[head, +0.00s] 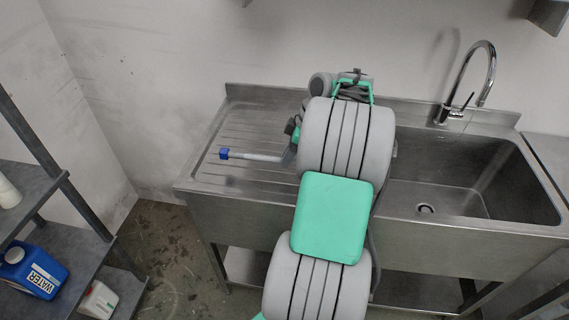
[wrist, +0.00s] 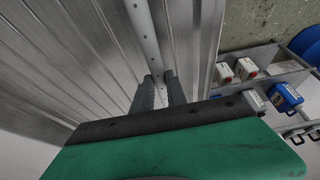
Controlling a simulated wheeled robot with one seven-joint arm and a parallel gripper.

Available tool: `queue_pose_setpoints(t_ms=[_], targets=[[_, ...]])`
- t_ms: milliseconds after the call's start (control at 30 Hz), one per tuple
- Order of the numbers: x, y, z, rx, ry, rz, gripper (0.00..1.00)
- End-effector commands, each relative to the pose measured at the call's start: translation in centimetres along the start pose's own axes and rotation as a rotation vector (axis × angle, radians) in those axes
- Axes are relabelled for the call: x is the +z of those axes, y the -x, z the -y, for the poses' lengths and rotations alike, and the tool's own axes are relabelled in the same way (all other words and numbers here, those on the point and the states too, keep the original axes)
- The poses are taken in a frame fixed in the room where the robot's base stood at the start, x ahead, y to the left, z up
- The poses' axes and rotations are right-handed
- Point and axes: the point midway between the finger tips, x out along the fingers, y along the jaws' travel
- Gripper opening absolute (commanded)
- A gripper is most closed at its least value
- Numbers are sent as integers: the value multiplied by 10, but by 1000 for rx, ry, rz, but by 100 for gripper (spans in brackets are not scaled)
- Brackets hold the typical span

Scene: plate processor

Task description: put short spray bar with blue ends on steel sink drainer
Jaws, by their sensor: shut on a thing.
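The short spray bar (head: 255,156) is a thin pale tube with a blue end (head: 223,153) pointing left; its other end is hidden behind my arm. In the wrist view the spray bar (wrist: 144,35) shows small holes and runs between my fingers. My gripper (wrist: 161,88) is shut on it. In the head view my gripper (head: 291,154) is partly hidden by my arm. The bar is over the ribbed steel sink drainer (head: 205,172), left of the basin. A dark patch on the drainer below the blue end looks like its shadow, suggesting a gap.
The sink basin (head: 460,185) and tall faucet (head: 485,75) are on the right. A wall stands behind the drainer. A grey shelf (head: 75,255) at the left holds a blue water container (head: 35,272) and white bottles. The visible drainer surface is clear.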

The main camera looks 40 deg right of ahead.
Motion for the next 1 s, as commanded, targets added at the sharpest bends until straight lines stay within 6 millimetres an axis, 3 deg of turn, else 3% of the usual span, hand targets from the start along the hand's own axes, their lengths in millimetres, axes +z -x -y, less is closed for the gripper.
queue_pose_setpoints(t_ms=[167, 300, 667, 700, 933, 1000], targets=[[-4, -23, -12, -2, 0, 0, 0], [6, -43, -11, 1, -2, 0, 0], [10, -52, -11, 3, 0, 0, 0], [10, -50, -11, 2, 0, 0, 20], [10, -50, -11, 2, 0, 0, 39], [10, -50, -11, 2, 0, 0, 39]])
